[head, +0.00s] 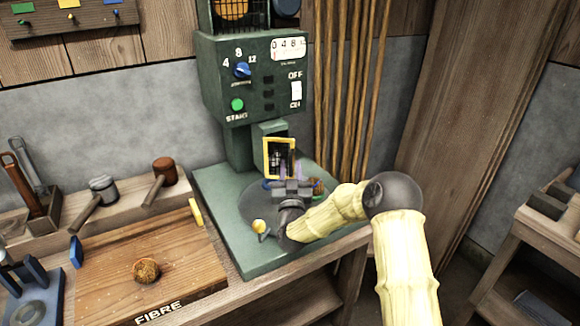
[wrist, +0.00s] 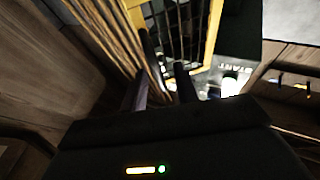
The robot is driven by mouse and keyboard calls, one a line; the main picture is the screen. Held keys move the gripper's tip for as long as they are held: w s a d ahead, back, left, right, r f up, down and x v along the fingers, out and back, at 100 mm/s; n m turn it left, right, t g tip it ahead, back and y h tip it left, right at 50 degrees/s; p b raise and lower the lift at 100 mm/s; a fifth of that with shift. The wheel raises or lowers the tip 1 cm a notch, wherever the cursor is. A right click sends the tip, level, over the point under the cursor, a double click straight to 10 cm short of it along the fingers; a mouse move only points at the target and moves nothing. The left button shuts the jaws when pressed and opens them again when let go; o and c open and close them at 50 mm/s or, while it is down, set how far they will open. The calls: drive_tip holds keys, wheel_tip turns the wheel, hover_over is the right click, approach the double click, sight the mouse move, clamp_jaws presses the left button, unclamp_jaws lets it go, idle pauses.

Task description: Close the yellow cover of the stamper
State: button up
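The stamper is a tall green machine (head: 255,85) standing at the back of the bench. Its yellow-framed cover (head: 266,158) with a dark mesh is at the front of the lower column, above the round plate (head: 255,203). Whether the cover stands ajar is hard to tell. My gripper (head: 291,172) is just in front of the cover's lower part, its two fingers apart with nothing seen between them. In the wrist view the cover's yellow frame (wrist: 208,42) and mesh are close beyond my gripper (wrist: 162,75). Contact cannot be told.
A wooden board marked FIBRE (head: 200,268) with a brown lump (head: 146,271) lies left of the stamper. Mallets lie on the left ledge. Upright wooden rods (head: 352,90) stand right of the machine.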

drive_tip(key=shift+w+r, duration=0.2)
drive_tip(key=shift+w, duration=0.35)
clamp_jaws()
drive_tip(key=shift+a, duration=0.15)
